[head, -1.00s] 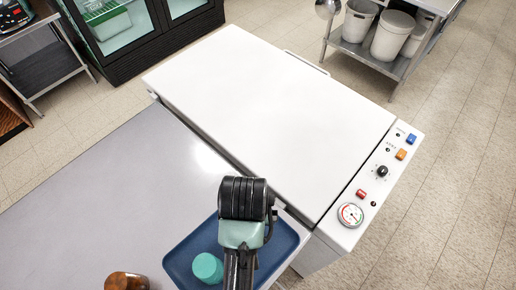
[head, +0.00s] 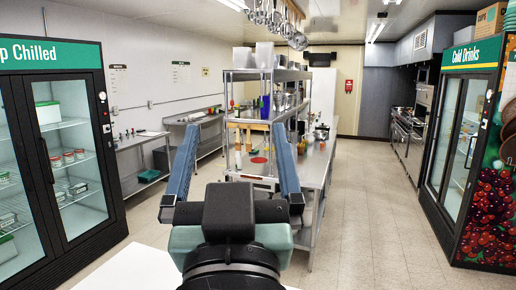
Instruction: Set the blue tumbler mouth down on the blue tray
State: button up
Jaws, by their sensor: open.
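My gripper (head: 235,128) is in the lower middle of the head view, raised with its two blue fingers pointing up and spread wide apart. It is open, and nothing is held between the fingers. The blue tray and the tumbler are not in view now. A second ago the head view showed the blue tray on a grey counter, with a teal-blue round tumbler on it beside my arm.
A white flat top (head: 140,262) lies low in front of me. Beyond it stand a steel shelf unit (head: 268,75) and a work table (head: 318,165). Glass-door coolers stand left (head: 65,140) and right (head: 465,150). The tiled floor (head: 365,220) is open at right.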

jog(key=s+d+r+t+h, duration=0.1)
jog(key=s+d+r+t, duration=0.1)
jog(key=s+r+t, duration=0.2)
jog(key=s+r, duration=0.3)
jog(key=r, duration=0.2)
jog(key=shift+d+m, duration=0.15)
jog(key=shift+m, duration=0.15)
